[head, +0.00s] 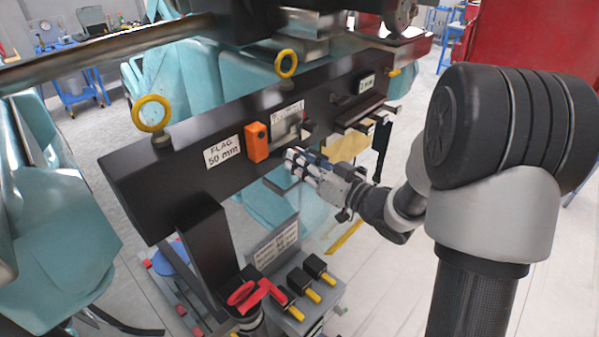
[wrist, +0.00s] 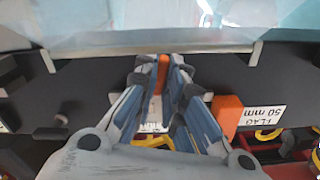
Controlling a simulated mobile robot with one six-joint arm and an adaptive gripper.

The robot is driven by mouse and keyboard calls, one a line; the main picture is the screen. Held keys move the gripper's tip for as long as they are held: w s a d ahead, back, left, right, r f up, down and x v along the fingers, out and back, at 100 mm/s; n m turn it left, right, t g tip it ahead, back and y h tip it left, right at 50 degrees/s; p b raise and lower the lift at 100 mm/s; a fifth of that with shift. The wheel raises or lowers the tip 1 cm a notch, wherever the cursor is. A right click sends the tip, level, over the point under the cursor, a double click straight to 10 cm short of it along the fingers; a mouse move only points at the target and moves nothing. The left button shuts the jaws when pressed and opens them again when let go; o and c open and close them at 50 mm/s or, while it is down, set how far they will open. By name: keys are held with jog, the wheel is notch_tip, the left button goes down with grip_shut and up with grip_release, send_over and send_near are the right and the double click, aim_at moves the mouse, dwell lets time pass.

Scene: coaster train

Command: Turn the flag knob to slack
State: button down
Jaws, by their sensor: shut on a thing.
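A long black beam (head: 185,185) carries a white "FLAG 50 mm" plate (head: 222,152), an orange block (head: 256,141) and a printed plate (head: 286,112). My gripper (head: 293,158) is at the beam's front face, just right of the orange block in the head view. In the wrist view, the fingers (wrist: 163,75) are closed around a narrow upright orange piece, seemingly the flag knob (wrist: 162,73). The fingers hide most of it; its setting cannot be read. In the wrist view, the orange block (wrist: 226,115) and the upside-down FLAG plate (wrist: 263,115) are beside the gripper.
Yellow ring bolts (head: 151,113) stand on top of the beam. Below is a grey stand (head: 278,250) with black-and-yellow handles (head: 303,280) and a red handle (head: 254,294). A small ledge (head: 360,115) projects from the beam to the right. Floor is open at lower right.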

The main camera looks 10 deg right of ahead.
jog(key=shift+f+n+b, duration=0.1)
jog(key=shift+n+b, duration=1.15)
jog(key=shift+n, duration=0.35)
jog(key=c, duration=1.7)
grip_release()
jog(key=v, duration=1.2)
